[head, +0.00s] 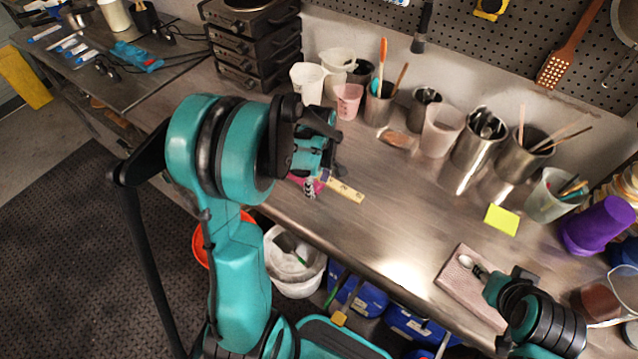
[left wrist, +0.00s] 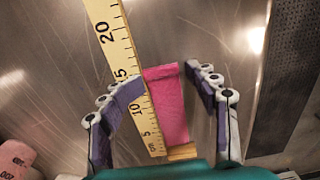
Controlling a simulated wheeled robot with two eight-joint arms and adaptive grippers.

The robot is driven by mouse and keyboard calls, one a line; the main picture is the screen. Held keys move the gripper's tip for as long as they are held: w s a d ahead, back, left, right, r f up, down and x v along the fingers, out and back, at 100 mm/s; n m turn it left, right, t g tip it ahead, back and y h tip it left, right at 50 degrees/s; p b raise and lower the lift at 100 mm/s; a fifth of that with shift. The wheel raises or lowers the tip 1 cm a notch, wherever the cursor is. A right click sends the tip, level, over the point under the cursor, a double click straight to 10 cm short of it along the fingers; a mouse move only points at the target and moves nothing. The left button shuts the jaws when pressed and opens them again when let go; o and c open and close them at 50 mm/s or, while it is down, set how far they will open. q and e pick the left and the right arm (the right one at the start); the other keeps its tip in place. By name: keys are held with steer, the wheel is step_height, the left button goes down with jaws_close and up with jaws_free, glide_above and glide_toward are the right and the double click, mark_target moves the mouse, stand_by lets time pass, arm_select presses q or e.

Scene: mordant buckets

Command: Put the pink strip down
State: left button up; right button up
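The pink strip (left wrist: 168,105) lies flat on the metal bench beside the ruler in the left wrist view. Its far end is between the two fingertips. Only bits of its pink show by the gripper in the head view. My left gripper (left wrist: 165,75) looks open, with one finger at each side of the strip. Contact with its edges is hard to judge. In the head view my left gripper (head: 313,188) is low over the bench's front edge. My right gripper (head: 487,280) is at the lower right, near a spoon (head: 468,263); its fingers are unclear.
A yellow ruler (left wrist: 118,50) lies along the strip's left side, partly under the left finger. A yellow note (head: 502,219) and a pale board (head: 462,290) lie to the right. Cups and metal pots line the back. The middle bench is clear.

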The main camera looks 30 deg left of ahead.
arm_select(q)
steer(key=shift+a+r+p, duration=0.1)
steer(key=shift+r+p, duration=0.4)
steer(key=shift+r, duration=0.05)
step_height(320, 180, up, 12)
steer(key=p, duration=0.3)
steer(key=shift+p, duration=0.35)
arm_select(e)
step_height(320, 180, up, 5)
steer(key=shift+f, duration=0.15)
